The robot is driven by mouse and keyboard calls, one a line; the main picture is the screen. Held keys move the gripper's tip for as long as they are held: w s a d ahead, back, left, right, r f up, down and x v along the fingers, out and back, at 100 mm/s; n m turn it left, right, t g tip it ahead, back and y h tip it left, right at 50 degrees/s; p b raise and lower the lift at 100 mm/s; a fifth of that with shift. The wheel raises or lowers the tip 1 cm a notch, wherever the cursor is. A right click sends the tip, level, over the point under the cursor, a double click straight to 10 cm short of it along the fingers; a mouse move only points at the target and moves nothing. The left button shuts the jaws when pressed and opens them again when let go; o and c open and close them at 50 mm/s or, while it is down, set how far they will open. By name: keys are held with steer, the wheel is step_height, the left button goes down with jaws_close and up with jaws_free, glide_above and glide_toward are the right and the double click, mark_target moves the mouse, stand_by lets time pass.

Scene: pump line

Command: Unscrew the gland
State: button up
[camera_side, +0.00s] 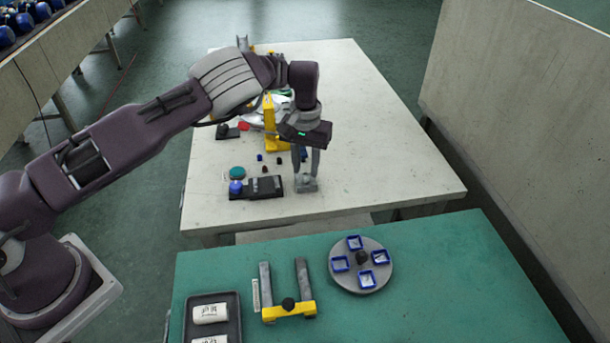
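My gripper (306,176) points straight down over the near part of the white table (390,170). Its two fingers show a narrow gap between them. Their tips reach a small grey metal part (306,185) on the table. I cannot tell whether the fingers grip this part or only stand around it. Just left of it lies a dark block (266,187) with a blue round knob (236,187) at its left end. I cannot make out for sure which piece is the gland.
Behind stand a yellow bracket (270,122) and small loose parts (264,168). A teal disc (237,172) lies left. The nearer green table (440,285) holds a round plate with blue trays (345,279), a yellow-based fork (289,312) and a dark tray (230,325). The white table's right side is clear.

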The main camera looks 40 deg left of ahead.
steer(key=shift+f, duration=0.85)
jaws_close()
